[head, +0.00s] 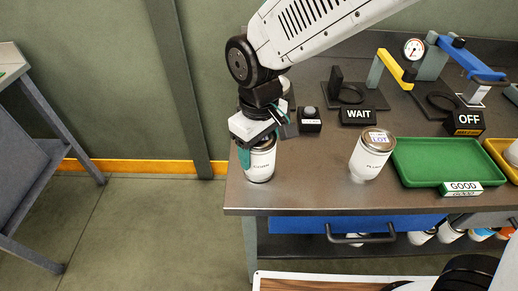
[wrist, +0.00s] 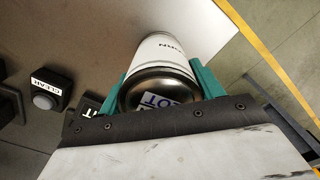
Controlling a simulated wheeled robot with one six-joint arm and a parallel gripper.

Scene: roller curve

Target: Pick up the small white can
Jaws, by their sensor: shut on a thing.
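A small white can (head: 260,164) with dark lettering stands near the left edge of the grey table. My gripper (head: 256,150) is around its upper part from above, shut on it. In the wrist view the white can (wrist: 163,47) sits between the teal fingers of my gripper (wrist: 165,90), with its metal lid and a LOT label towards the camera. A second, larger white can (head: 370,158) with a LOT label on its lid stands upright further right, apart from my gripper. Whether the held can still touches the table is hard to tell.
A green tray (head: 425,150) with a GOOD sign (head: 461,188) lies right of the second can. A button box (head: 310,120), a WAIT sign (head: 358,116) and an OFF sign (head: 468,122) stand behind. The table's left edge is close to the held can.

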